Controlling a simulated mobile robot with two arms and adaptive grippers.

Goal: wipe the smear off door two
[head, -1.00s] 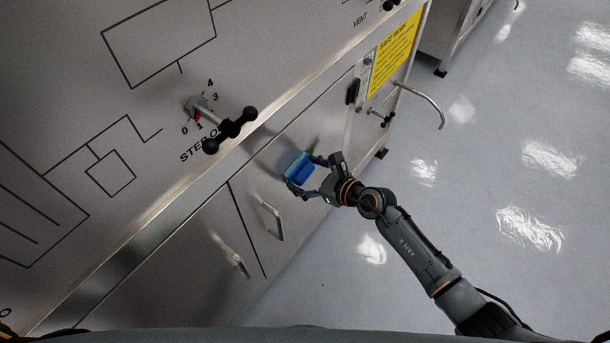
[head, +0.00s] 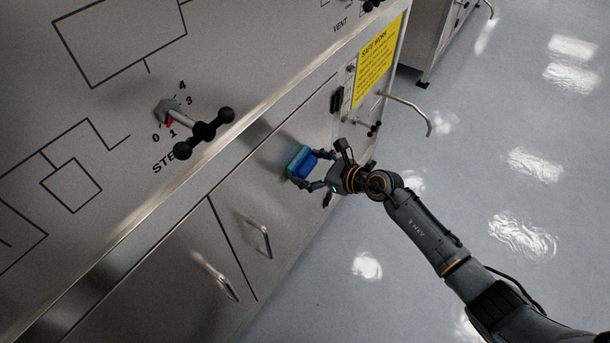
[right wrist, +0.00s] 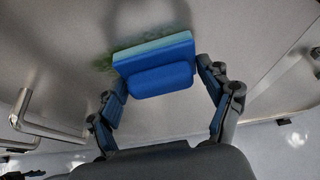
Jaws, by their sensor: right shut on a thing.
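My right gripper (head: 314,170) is shut on a blue wiping pad (head: 301,163) with a lighter teal face layer. In the right wrist view the pad (right wrist: 152,66) sits between my two fingers, its teal side against or very near the door panel (right wrist: 60,60). In the head view the panel is the steel door (head: 272,190) with a bar handle (head: 260,238). I cannot make out the smear there. My left gripper is out of view.
A second bar handle (head: 217,281) stands out lower left. A knobbed step lever (head: 205,131) juts from the sloped panel above. A black latch (head: 337,100) and a bent pipe (head: 410,108) are to the right. Open floor (head: 400,290) lies at right.

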